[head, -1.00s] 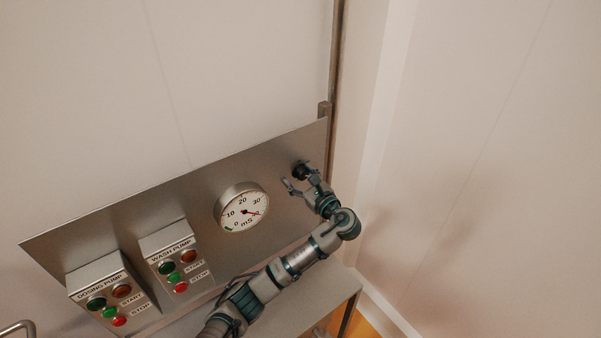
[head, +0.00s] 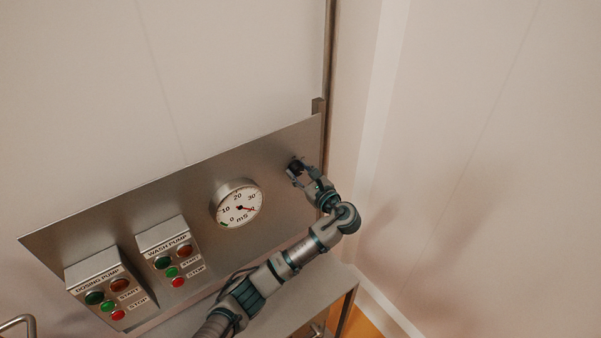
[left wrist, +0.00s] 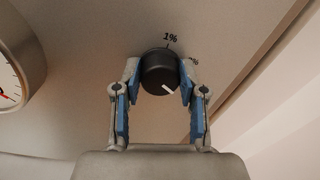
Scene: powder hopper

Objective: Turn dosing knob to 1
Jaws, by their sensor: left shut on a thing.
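The dosing knob (left wrist: 160,72) is a round black knob on the steel panel, with a white pointer line toward its lower right in the left wrist view. A "1%" mark (left wrist: 170,38) is printed above it, and a second "%" mark shows partly hidden at its right. In the head view the knob (head: 296,165) is at the panel's right end, partly covered by my gripper. My left gripper (left wrist: 159,80) is shut on the knob, with one finger at each side. It also shows in the head view (head: 300,174). My right gripper is in neither view.
The steel panel (head: 130,195) carries a round mS gauge (head: 238,207) left of the knob. Farther left are the wash pump box (head: 172,250) and the dosing pump box (head: 108,290) with buttons. A wall (head: 480,170) stands close on the right.

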